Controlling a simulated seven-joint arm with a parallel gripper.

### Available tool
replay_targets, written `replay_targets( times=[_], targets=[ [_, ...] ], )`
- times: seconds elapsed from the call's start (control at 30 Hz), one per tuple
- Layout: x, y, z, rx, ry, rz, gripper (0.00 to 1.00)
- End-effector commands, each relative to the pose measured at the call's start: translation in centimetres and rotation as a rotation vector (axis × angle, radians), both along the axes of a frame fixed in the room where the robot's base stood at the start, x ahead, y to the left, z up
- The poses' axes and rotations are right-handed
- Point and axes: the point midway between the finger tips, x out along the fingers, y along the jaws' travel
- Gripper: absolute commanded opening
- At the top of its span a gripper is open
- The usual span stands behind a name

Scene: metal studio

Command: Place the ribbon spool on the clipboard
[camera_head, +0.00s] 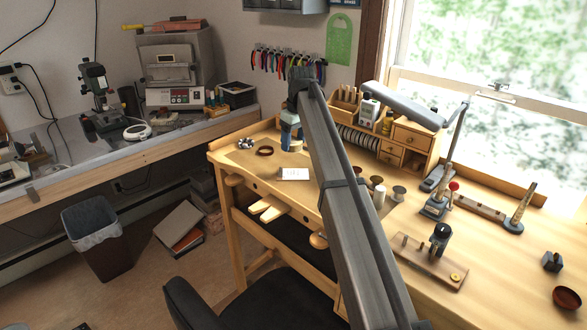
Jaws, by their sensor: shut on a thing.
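My gripper (289,140) reaches down over the far left part of the wooden workbench, left of my arm. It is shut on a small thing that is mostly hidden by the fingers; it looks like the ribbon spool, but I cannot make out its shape. A small, flat, pale rectangle with faint marks, seemingly the clipboard (293,174), lies on the bench just in front of my gripper. Nothing visible rests on it. I cannot tell how high the held thing is above the bench.
A dark ring (264,151) and a small silvery cluster (245,143) lie left of my gripper. Several small spools (398,193) stand right of my arm. The bench's left front edge is close.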

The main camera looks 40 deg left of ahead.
Motion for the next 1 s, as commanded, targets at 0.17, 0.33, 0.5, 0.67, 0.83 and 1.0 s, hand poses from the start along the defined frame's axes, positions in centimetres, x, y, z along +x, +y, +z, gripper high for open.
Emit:
replay_targets(
  times=[0.17,0.33,0.5,0.67,0.83,1.0],
  targets=[
    [-0.1,-0.1,-2.4,-0.001,0.001,0.0,0.35],
    [-0.1,-0.1,-5.1,-0.001,0.0,0.0,0.35],
    [0.0,-0.1,-6.3,0.0,0.0,0.0,0.35],
    [0.0,-0.1,-8.0,-0.001,0.0,0.0,0.35],
    [0.0,-0.1,-9.6,0.0,0.0,0.0,0.35],
    [0.0,-0.1,-9.6,0.0,0.0,0.0,0.35]
  ],
)
